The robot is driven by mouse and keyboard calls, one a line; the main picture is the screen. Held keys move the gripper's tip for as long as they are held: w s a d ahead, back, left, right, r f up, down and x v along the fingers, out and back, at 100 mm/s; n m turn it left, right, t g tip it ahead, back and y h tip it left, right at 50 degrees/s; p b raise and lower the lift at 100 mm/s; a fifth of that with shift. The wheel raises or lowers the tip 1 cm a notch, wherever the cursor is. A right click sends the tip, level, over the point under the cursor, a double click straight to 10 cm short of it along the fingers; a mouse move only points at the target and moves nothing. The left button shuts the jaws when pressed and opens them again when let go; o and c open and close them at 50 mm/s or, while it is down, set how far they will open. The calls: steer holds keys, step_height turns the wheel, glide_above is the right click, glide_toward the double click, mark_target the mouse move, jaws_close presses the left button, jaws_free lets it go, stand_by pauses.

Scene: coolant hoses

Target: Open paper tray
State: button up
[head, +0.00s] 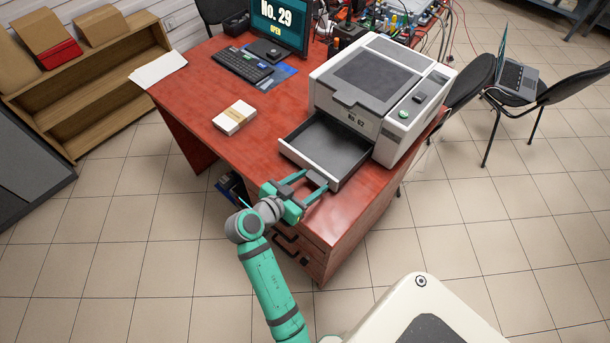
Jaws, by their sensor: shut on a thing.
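The paper tray (327,145) is a dark, shallow drawer with a pale front panel. It stands pulled out from the front of the grey-white printer (400,105), and its empty inside shows. My gripper (315,179), with teal fingers, is at the near right part of the tray's front panel and is shut on it. The exact contact at the fingertips is too small to see clearly. The printer sits on the right part of the red desk.
On the red desk (205,95) lie a banded paper stack (234,117), a keyboard (242,66) and a monitor (280,22). Cables and electronics crowd the back. A wooden shelf (90,75) stands left, chairs (575,85) right. The tiled floor in front is mostly clear.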

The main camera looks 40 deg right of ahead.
steer(key=shift+a, duration=0.35)
steer(key=o, duration=1.5)
steer(key=shift+a, duration=0.1)
steer(key=w+v, duration=0.1)
steer(key=v, duration=0.9)
steer(key=shift+s+a+r, duration=0.15)
steer(key=shift+s+a, duration=0.1)
steer(key=shift+s, duration=0.3)
